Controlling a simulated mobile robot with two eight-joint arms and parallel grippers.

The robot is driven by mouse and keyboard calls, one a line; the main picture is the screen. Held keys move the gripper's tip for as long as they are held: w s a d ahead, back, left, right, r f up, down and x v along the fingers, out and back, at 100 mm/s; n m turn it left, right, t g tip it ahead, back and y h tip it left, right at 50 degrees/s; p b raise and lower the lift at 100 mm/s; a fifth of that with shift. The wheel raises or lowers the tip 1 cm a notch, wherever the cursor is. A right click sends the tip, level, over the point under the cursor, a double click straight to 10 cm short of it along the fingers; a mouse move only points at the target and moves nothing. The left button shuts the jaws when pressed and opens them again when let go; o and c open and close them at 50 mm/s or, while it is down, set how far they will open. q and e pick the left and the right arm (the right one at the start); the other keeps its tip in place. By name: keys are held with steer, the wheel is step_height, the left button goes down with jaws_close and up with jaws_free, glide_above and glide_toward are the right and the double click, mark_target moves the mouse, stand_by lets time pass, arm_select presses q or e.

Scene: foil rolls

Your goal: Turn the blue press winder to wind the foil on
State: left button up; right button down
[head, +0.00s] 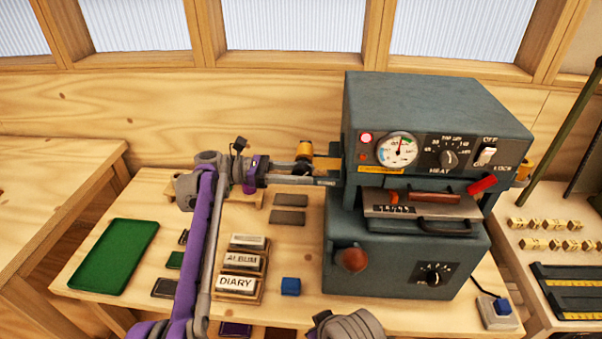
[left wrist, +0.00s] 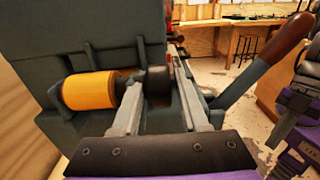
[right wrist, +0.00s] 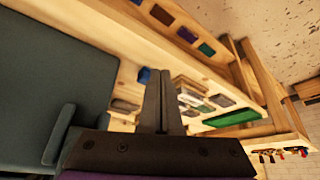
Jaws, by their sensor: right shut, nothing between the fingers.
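The press (head: 440,120) is a large dark blue-grey machine on the bench, with a gauge and dials on its front. An orange foil roll (left wrist: 90,91) sits at its left side, with a dark round winder knob (left wrist: 158,85) beside it on the same axis. The roll also shows in the head view (head: 305,150). My left gripper (left wrist: 160,90) has its fingers apart, one on each side of the knob; whether they press on it is unclear. My right gripper (right wrist: 162,75) is shut and empty, over the bench.
A lever with a red-brown knob (left wrist: 287,37) sticks out beyond the left gripper. ALBUM and DIARY blocks (head: 240,284), a blue cube (head: 290,286) and a green mat (head: 115,255) lie on the bench left of the press. A box with a blue button (head: 502,307) lies at right.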

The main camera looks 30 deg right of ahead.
arm_select(q)
jaws_close()
steer(key=shift+r+p, duration=0.1)
steer(key=shift+p, duration=0.2)
steer(key=t+y+p, duration=0.1)
steer(key=y+p, duration=0.1)
steer(key=t+y+p, duration=0.1)
steer(key=p, duration=0.1)
steer(key=shift+w+d+r+y, duration=0.1)
steer(key=shift+r+y, duration=0.25)
steer(key=shift+y, duration=0.05)
steer(key=shift+f+t+y+p, duration=0.3)
steer(key=shift+t+y+p, duration=0.1)
steer(key=shift+y, duration=0.1)
arm_select(e)
step_height(320, 180, up, 7)
steer(key=w, duration=0.2)
steer(key=shift+w+r+t, duration=0.2)
steer(key=shift+w+t, duration=0.2)
arm_select(q)
steer(key=shift+o, duration=1.8)
jaws_free()
steer(key=shift+f, duration=0.1)
